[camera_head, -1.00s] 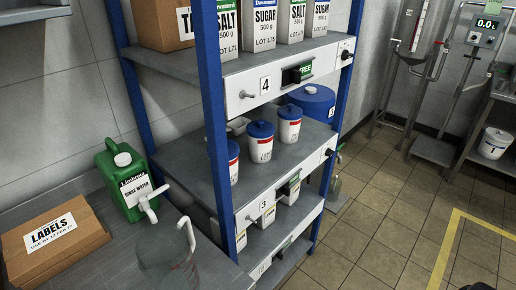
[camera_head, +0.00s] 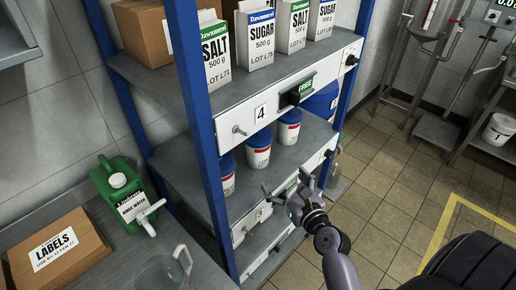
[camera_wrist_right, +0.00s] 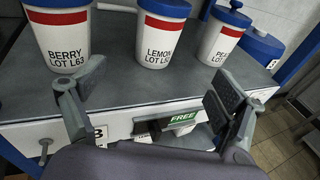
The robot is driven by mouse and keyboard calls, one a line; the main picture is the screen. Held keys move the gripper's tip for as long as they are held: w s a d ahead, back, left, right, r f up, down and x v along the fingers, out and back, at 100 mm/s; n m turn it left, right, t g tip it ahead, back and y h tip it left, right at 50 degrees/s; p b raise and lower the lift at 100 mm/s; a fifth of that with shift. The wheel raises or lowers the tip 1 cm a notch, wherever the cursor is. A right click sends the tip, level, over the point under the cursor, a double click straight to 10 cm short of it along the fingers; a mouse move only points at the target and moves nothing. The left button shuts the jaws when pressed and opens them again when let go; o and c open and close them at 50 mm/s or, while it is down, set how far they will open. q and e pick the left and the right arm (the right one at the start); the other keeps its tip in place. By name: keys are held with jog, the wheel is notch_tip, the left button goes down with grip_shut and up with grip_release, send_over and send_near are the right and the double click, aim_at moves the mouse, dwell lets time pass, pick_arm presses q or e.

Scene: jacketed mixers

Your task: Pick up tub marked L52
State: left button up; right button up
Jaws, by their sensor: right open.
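Three white tubs with blue lids and red bands stand in a row on the middle shelf (camera_wrist_right: 115,88). In the right wrist view, the left one (camera_wrist_right: 62,35) reads BERRY LOT L63. The middle one (camera_wrist_right: 162,35) reads LEMON, its lot starting with L5 and the last digit unclear. The right one (camera_wrist_right: 222,35) has a label too small to read surely. The middle tub also shows in the head view (camera_head: 259,150). My right gripper (camera_wrist_right: 152,95) is open and empty in front of the shelf edge, its fingers either side of the middle tub's line, apart from it. My left gripper is out of view.
The shelf above holds cartons of salt (camera_head: 217,58) and sugar (camera_head: 256,35). Blue uprights (camera_head: 200,110) flank the shelves. A larger blue container (camera_wrist_right: 264,46) stands right of the tubs. A green jug (camera_head: 120,190) and a labels box (camera_head: 58,250) are on the left bench.

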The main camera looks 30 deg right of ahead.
aim_at(263, 155)
jog(key=w, duration=0.3)
jog(key=w+f, duration=0.1)
jog(key=w, duration=0.2)
jog(key=w+p, duration=0.1)
jog(key=w, duration=0.3)
jog(key=shift+d+f, duration=0.3)
jog(key=w, duration=0.3)
jog(key=w+p, duration=0.1)
jog(key=shift+w+a+f, duration=0.1)
jog(key=shift+w+f, duration=0.2)
jog(key=shift+w, duration=0.05)
jog(key=shift+w+f, duration=0.1)
jog(key=shift+w, duration=0.2)
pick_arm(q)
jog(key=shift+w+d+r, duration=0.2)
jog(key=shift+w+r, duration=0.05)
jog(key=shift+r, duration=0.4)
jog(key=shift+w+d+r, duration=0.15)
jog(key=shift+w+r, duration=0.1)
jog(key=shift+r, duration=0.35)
pick_arm(e)
jog(key=shift+s, duration=0.1)
jog(key=shift+c, duration=0.7)
jog(key=c, duration=1.5)
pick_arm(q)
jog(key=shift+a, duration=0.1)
pick_arm(e)
jog(key=shift+r, duration=0.2)
jog(key=shift+c, duration=0.3)
